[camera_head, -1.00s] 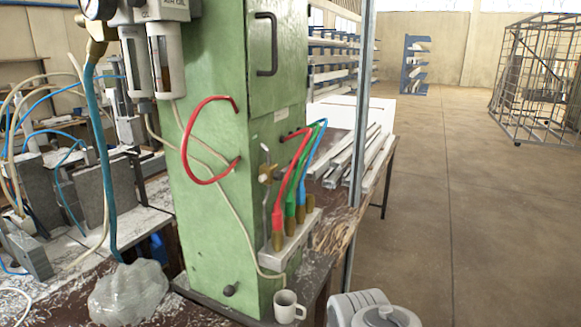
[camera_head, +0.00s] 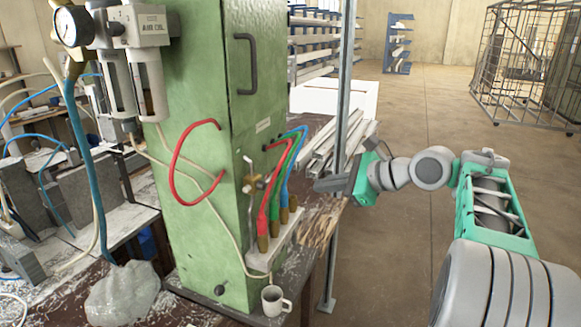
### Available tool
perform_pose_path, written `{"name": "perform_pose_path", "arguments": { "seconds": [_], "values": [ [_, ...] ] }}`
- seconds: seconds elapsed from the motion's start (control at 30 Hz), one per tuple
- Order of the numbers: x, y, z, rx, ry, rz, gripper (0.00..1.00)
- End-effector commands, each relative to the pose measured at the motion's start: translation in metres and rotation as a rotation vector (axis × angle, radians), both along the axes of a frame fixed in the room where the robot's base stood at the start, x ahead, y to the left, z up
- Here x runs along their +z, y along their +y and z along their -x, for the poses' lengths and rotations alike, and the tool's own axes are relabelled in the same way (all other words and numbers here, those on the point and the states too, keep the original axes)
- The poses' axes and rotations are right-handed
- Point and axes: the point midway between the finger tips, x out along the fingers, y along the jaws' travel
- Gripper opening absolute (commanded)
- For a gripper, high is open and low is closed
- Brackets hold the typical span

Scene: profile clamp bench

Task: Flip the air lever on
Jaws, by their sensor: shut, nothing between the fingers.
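A small brass valve (camera_head: 251,185) with a thin metal lever (camera_head: 248,167) is on the right side of the green cabinet (camera_head: 205,150), left of the red hose. It looks like the air lever. The thin lever stands roughly upright above the brass body. My gripper (camera_head: 318,186) comes in from the right and points left toward the cabinet. Its fingers are shut and empty. In the picture it is right of the blue hose and well apart from the lever; nothing touches the valve.
Red, green and blue hoses (camera_head: 287,170) run from the cabinet to brass fittings on a small ledge (camera_head: 277,247), between lever and gripper in the picture. A white mug (camera_head: 275,301) stands below. A grey post (camera_head: 345,90) rises behind. Open floor (camera_head: 420,120) lies right.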

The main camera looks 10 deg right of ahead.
Motion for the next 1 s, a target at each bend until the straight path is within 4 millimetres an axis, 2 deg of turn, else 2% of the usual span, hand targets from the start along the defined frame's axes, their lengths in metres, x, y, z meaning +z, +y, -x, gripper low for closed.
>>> {"name": "perform_pose_path", "arguments": {
  "seconds": [0.1,0.47,0.57,0.97,1.0],
  "values": [
    [0.007,-0.006,0.002,-0.015,0.026,-0.061,0.0],
    [0.004,-0.001,-0.001,-0.013,0.028,-0.062,0.0],
    [-0.001,0.008,-0.009,-0.012,0.029,-0.063,0.0],
    [-0.037,0.061,-0.066,-0.011,0.03,-0.062,0.0],
    [-0.023,0.062,-0.063,-0.013,0.023,-0.058,0.0]
  ]
}}
